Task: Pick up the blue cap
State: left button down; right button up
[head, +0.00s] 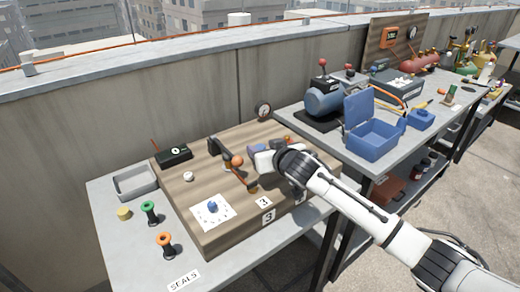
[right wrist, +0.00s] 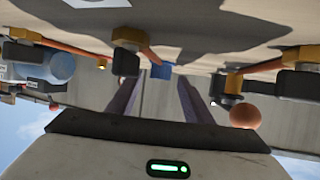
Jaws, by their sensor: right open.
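The blue cap (head: 212,207) sits on a white paper square (head: 200,222) at the front left of the wooden board, in the head view. My right gripper (head: 258,160) is over the middle of the board, behind and to the right of the cap, apart from it. Its fingers hardly show there. In the right wrist view its two dark fingers (right wrist: 157,90) stand apart with nothing held. A small blue patch (right wrist: 160,71) shows beyond them; I cannot tell if it is the cap. My left gripper is not in view.
Valves with orange pipework and an orange ball knob (head: 237,160) stand on the board (head: 190,165) close to my gripper. A grey tray (head: 136,182) and green and orange spools lie to the left. A blue toolbox (head: 372,140) stands on the right bench.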

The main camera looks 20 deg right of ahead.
jog(key=shift+w+f, duration=0.15)
jog(key=shift+w, duration=0.3)
jog(key=c, duration=1.1)
